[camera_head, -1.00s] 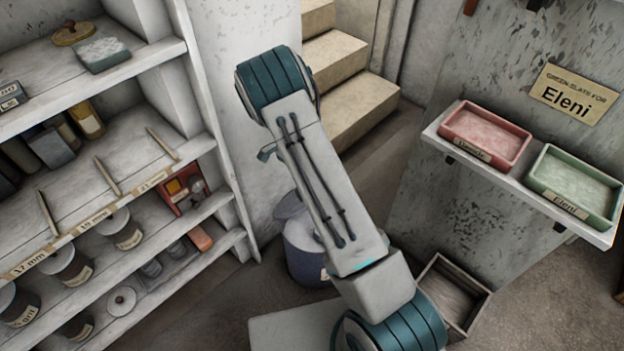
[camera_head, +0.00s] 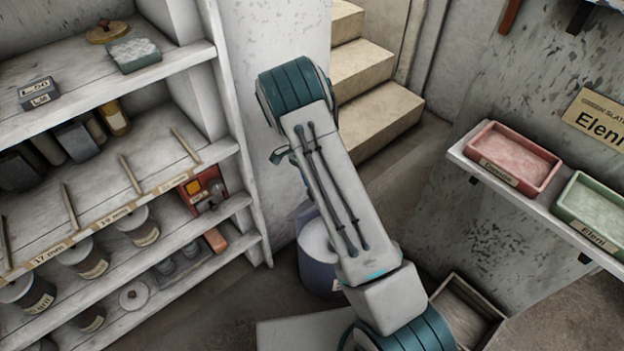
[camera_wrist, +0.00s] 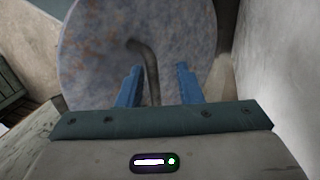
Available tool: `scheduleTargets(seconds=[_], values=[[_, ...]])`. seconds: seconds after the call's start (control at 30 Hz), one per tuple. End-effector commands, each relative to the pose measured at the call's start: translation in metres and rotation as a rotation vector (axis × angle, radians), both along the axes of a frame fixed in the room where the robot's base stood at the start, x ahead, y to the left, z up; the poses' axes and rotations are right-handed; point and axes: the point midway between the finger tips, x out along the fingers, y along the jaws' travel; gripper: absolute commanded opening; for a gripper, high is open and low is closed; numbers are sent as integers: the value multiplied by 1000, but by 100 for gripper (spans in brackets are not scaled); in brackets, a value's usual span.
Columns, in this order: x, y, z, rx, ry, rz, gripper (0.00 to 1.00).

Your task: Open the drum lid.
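The dark blue-grey drum (camera_head: 318,272) stands on the floor behind my arm, at the foot of the wall, partly hidden. A pale round surface shows at its top. A bluish piece, seemingly the raised lid (camera_head: 302,212), shows above its back edge, mostly hidden by my arm. In the wrist view the round, rust-flecked lid (camera_wrist: 95,50) fills the upper middle, with a dark curved handle (camera_wrist: 152,68). My gripper (camera_wrist: 158,68) has its two blue fingers apart, with the handle between them and a gap visible. I cannot tell whether a finger touches it.
Shelves with jars (camera_head: 138,226) stand at left. A wall shelf at right holds a pink tray (camera_head: 513,158) and a green tray (camera_head: 597,203). A wooden crate (camera_head: 468,312) sits on the floor below. Steps (camera_head: 375,110) rise behind. A wall (camera_wrist: 285,70) is close at right in the wrist view.

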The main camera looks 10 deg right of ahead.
Motion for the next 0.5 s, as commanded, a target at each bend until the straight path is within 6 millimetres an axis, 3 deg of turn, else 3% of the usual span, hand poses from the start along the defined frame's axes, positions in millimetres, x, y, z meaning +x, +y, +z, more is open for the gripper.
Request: scheduleTargets(seconds=[0.27, 0.5], values=[[3, -4, 9, -3, -4, -6, 33], [14, 5, 46, -1, -7, -1, 33]])
